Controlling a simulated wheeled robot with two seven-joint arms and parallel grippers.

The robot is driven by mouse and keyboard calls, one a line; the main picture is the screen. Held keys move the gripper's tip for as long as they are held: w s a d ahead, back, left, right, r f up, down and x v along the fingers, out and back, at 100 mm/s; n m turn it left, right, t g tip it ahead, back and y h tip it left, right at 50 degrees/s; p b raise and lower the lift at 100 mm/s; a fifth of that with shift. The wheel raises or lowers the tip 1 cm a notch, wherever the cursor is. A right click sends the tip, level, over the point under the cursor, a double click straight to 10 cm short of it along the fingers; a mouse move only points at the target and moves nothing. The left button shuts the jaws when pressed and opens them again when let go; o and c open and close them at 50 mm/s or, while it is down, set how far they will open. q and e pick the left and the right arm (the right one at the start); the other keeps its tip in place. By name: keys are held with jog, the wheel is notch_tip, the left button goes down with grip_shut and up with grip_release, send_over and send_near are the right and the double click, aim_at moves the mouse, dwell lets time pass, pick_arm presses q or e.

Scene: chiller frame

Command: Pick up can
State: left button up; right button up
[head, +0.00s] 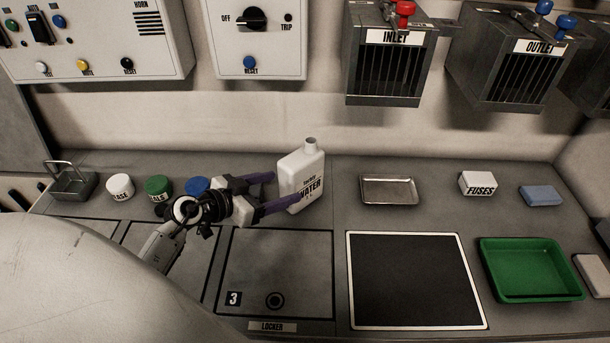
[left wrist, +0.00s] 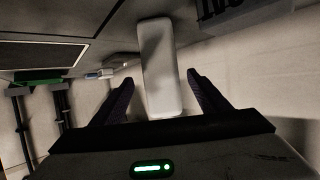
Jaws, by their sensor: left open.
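The can is a white jug labelled WATER (head: 302,178) with a short neck, standing upright at the back of the counter in the head view. My left gripper (head: 285,187) is open, with its two purple fingers reaching toward the jug from the left. One finger passes at its left side and the other across its lower front. In the left wrist view the can (left wrist: 160,75) shows as a pale block between the two open fingers (left wrist: 162,98), with gaps visible on both sides. Whether a finger touches it I cannot tell. My right gripper is not in view.
White, green and blue round containers stand left of the jug, the blue one (head: 197,186) partly behind my gripper. A metal tray (head: 389,203), a FUSES box (head: 478,184) and a green tray (head: 530,295) lie right. INLET box (head: 384,75) hangs above.

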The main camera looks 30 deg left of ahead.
aim_at(302, 176)
pick_arm(q)
jog(key=x, duration=0.2)
jog(key=shift+w+d+f, duration=0.1)
jog(key=shift+w+f, duration=0.05)
jog(key=shift+w, duration=0.2)
jog(key=x, duration=0.2)
jog(key=b+x, duration=0.1)
jog(key=x, duration=0.1)
jog(key=r+b+x, duration=0.1)
jog(key=shift+w+f, duration=0.2)
jog(key=shift+w, duration=0.35)
grip_shut()
jog(key=shift+w+r, duration=0.15)
jog(key=shift+r, duration=0.2)
